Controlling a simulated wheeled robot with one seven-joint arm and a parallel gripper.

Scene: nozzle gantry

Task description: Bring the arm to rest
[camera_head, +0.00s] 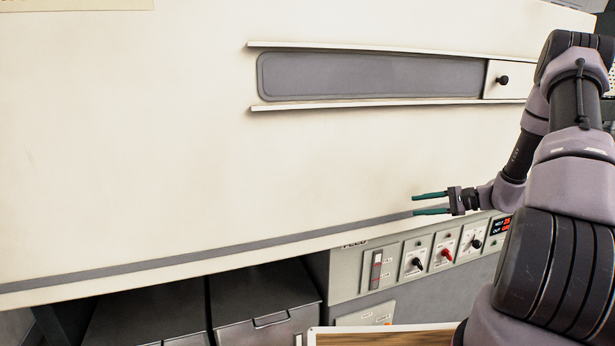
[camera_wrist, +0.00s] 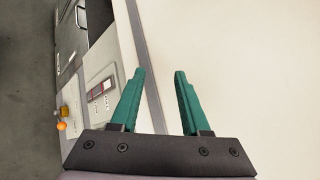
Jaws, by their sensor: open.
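My gripper (camera_head: 430,203) has two green fingers, spread apart and empty. In the head view it is at the right of the middle, in front of the lower part of a large cream panel and just above a grey control panel (camera_head: 348,277). My arm bends in from the right edge. In the wrist view my gripper (camera_wrist: 158,92) points up the picture, with nothing between its fingers. The cream panel (camera_wrist: 240,60) fills the right side there.
A recessed grey strip (camera_head: 370,77) between two rails has a small door with a black knob (camera_head: 502,80). The control panel carries several knobs and a red display (camera_head: 501,227). Dark drawers (camera_head: 265,315) stand below. A wood-topped surface (camera_head: 385,339) is at the bottom edge.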

